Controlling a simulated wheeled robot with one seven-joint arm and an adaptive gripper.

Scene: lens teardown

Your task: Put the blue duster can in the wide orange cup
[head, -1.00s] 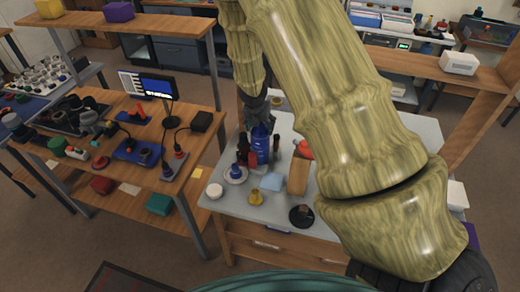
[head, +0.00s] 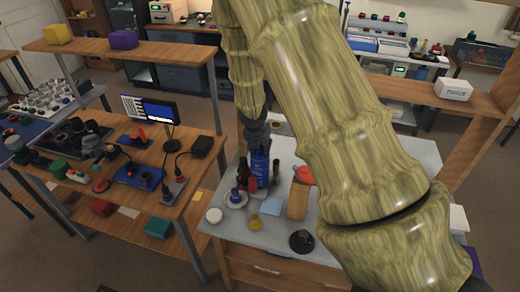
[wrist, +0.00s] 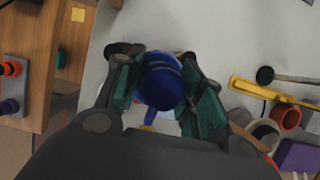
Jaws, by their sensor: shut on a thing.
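The blue duster can (head: 260,166) stands upright among other items on the grey-topped table, in the head view. My gripper (head: 257,141) comes down from above and is shut on its top. In the wrist view, the can's round blue top (wrist: 163,82) sits between the two green-padded fingers (wrist: 165,95). I cannot tell whether the can's base touches the table. An orange object (head: 304,174), possibly the wide orange cup, is right of the can, partly hidden by my arm. The wrist view shows an orange-red open cup (wrist: 287,117) at the right; I cannot tell whether it is the same one.
Dark and red bottles (head: 243,174) stand close left of the can. The wrist view shows a yellow tool (wrist: 265,92) and purple box (wrist: 298,157). My arm hides the table's right.

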